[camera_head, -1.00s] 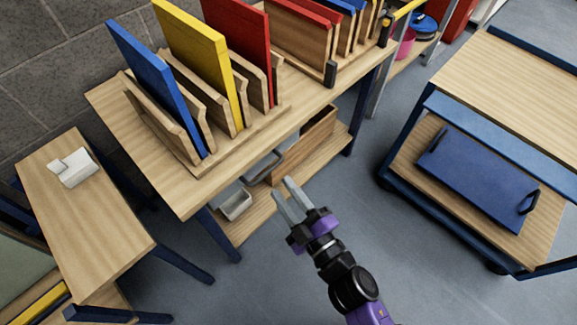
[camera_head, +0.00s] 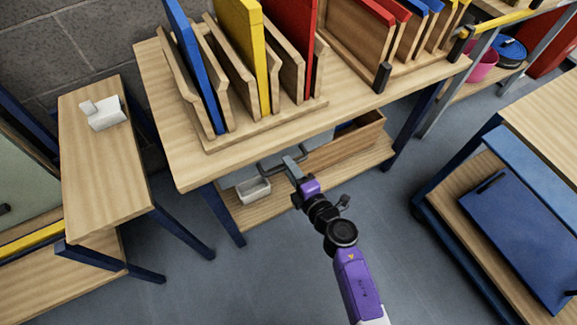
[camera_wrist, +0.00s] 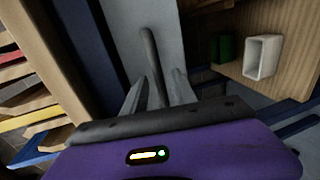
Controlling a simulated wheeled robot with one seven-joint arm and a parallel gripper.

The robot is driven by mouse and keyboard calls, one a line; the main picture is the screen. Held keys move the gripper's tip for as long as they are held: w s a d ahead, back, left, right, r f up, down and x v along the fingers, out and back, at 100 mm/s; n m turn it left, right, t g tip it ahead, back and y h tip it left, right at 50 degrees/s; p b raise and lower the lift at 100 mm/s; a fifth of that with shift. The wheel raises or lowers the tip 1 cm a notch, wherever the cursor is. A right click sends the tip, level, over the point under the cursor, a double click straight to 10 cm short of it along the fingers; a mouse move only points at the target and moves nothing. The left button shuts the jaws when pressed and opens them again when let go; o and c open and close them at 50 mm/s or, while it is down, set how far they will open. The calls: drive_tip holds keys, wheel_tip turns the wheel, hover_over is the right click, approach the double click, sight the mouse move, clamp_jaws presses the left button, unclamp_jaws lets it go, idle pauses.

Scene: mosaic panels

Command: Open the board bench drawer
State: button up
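The board bench (camera_head: 185,165) holds upright coloured boards in wooden racks. Beneath its top is a grey drawer front (camera_wrist: 120,30), mostly hidden by the tabletop in the head view. A dark bar handle (camera_head: 270,164) stands out from the front; it also shows in the wrist view (camera_wrist: 150,50). My gripper (camera_head: 292,164) is at the handle, just below the bench's front edge. In the wrist view my gripper's fingers (camera_wrist: 158,92) are apart, with the end of the bar between them. The bar looks closer to the left finger; contact is not clear.
A white bin (camera_head: 252,190) and a wooden box (camera_head: 345,145) stand on the bench's lower shelf. A side table (camera_head: 100,190) is at the left and a blue-framed cart (camera_head: 475,190) at the right. The floor between them is clear.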

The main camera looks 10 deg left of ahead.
drive_tip(key=shift+x, duration=0.85)
clamp_jaws()
idle(0.8)
